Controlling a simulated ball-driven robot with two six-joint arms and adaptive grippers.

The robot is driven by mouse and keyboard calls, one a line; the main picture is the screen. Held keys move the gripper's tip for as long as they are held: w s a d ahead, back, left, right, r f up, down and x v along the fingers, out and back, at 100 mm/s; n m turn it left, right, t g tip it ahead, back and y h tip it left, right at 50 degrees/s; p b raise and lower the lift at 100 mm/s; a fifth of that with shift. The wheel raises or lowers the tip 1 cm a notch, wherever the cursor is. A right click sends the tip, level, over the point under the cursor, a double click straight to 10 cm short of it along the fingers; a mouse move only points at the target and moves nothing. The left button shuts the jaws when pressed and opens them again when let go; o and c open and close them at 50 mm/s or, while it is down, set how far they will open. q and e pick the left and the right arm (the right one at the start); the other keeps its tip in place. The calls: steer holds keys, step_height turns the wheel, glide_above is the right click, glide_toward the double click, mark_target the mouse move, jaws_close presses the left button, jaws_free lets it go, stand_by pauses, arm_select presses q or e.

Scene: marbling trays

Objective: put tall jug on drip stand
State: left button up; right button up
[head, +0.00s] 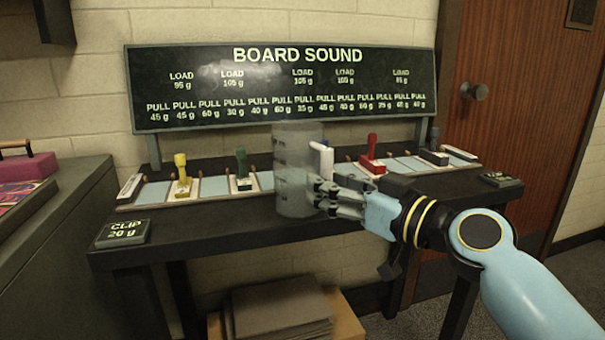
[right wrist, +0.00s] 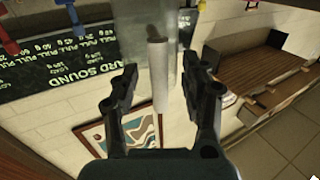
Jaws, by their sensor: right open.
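The tall jug (head: 294,172) is a translucent grey cylinder with a pale handle, upright at the middle of the dark table. In the right wrist view the jug (right wrist: 145,14) is at the top, cut off by the frame. My right gripper (head: 326,196) is at the jug's right side, beside the handle. In the right wrist view my right gripper (right wrist: 160,80) is open, with the pale handle (right wrist: 158,78) showing between its spread fingers. I cannot tell if the fingers touch it. I cannot make out a drip stand. My left gripper is out of view.
A row of shallow trays (head: 216,186) with coloured handled tools runs along the table's back, below a dark board (head: 280,88). A dark block marked CLIP 20 g (head: 123,233) lies at the left. The table's front left (head: 190,235) is clear.

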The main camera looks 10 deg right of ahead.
steer(key=shift+x, duration=0.85)
jaws_close()
